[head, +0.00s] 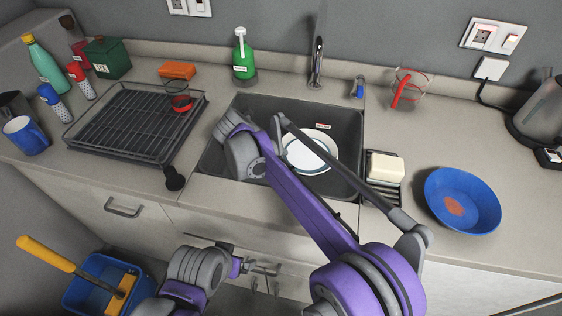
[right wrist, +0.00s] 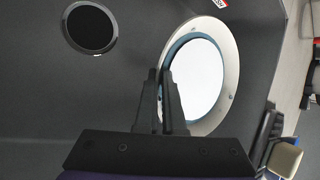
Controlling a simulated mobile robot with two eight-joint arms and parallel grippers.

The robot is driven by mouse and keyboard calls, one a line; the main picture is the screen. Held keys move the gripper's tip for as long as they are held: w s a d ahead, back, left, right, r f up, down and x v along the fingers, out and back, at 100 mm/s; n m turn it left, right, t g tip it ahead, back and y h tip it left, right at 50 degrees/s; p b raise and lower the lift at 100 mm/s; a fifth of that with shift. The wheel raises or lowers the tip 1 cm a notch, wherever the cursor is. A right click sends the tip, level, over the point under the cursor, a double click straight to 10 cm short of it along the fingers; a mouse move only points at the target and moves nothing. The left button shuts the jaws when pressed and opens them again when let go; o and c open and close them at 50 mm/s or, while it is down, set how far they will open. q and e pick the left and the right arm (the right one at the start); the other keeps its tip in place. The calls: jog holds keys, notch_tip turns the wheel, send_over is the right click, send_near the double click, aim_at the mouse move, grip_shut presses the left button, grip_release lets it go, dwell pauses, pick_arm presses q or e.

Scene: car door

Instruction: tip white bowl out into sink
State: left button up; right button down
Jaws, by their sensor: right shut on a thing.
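The white bowl (head: 303,157) is in the right part of the dark sink (head: 345,120), partly behind my right arm in the head view. It is round, with a blue ring inside, and also shows in the right wrist view (right wrist: 202,78). Its inside is bright white; I cannot make out any contents. My right gripper (right wrist: 160,78) is shut on the left rim of the bowl. In the head view my arm mostly hides these fingers. My left gripper (head: 264,269) is low in front of the cabinet, away from the sink; its jaws are too small to judge.
The sink drain (right wrist: 90,28) is left of the bowl. A faucet (head: 317,62) stands behind the sink. A dish rack (head: 135,120) is to the left. A sponge (head: 385,167) and a blue bowl (head: 462,200) are to the right. A green soap bottle (head: 243,60) stands behind.

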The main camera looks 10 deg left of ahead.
jog(key=shift+r, duration=1.15)
